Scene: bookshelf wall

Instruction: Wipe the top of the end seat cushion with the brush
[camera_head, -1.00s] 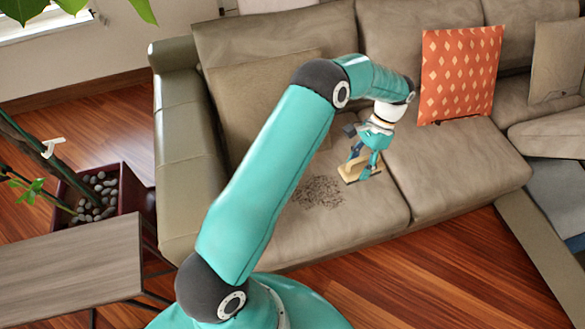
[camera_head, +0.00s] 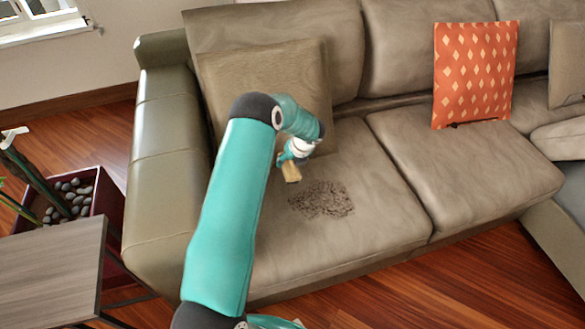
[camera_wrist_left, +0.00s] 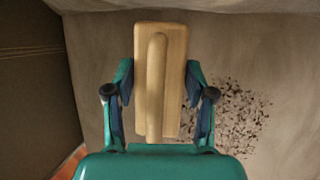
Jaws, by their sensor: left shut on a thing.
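The end seat cushion (camera_head: 375,215) is a grey-brown sofa seat beside the left armrest. A patch of dark crumbs (camera_head: 322,199) lies on its top, near the middle. In the head view the brush (camera_head: 291,173) shows just left of and behind the crumbs, partly hidden by my gripper and arm. In the wrist view the crumbs (camera_wrist_left: 240,112) lie right of the brush. I cannot tell whether the brush touches the cushion. My right gripper is not in view.
A brown back pillow (camera_head: 225,85) stands behind my left arm, and the armrest (camera_head: 165,150) is at the left. An orange pillow (camera_head: 473,75) leans farther right. A side table (camera_head: 50,270) and a planter with stones (camera_head: 75,195) stand at lower left.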

